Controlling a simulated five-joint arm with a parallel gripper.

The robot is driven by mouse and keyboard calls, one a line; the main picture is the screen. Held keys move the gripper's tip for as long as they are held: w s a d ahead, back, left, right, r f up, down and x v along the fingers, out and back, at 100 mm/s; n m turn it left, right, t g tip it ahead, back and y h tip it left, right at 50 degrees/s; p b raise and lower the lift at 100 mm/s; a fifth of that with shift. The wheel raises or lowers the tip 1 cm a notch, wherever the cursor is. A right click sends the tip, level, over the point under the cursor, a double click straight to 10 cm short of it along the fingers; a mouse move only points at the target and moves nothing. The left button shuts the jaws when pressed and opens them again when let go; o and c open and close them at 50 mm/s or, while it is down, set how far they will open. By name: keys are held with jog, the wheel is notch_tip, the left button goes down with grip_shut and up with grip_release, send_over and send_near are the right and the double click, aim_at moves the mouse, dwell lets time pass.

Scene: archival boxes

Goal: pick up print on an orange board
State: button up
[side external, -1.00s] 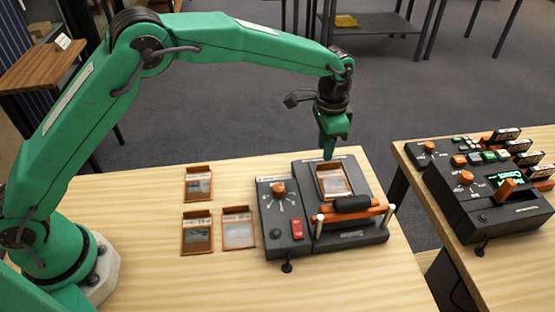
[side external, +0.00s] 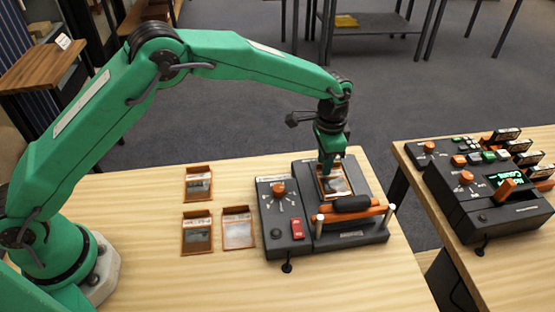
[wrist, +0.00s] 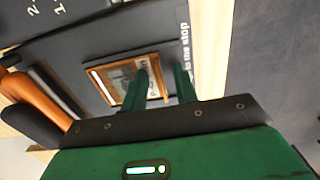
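A print on an orange board (side external: 338,186) lies on the dark press-like device (side external: 366,176), behind its black handle. The same print (wrist: 118,72) shows in the wrist view. My gripper (side external: 328,170) points down at this print's far side. In the wrist view its two green fingers (wrist: 160,78) are apart, one over the print and one beyond its right edge. I see nothing clamped between them; whether they touch the board is unclear. More prints on orange boards lie on the table to the left: one at the back (side external: 198,183), two in front (side external: 197,233) (side external: 238,230).
The device has an orange bar with a black handle (side external: 352,204) in front of the print, and a control box (side external: 284,215) on its left. A second table (side external: 405,150) on the right holds another control unit (side external: 490,195). The wooden table's front is clear.

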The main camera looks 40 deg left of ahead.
jog(key=shift+c, duration=0.2)
grip_shut()
jog(key=shift+r, duration=0.15)
notch_tip(320, 180, up, 10)
dwell(0.7)
dwell(0.3)
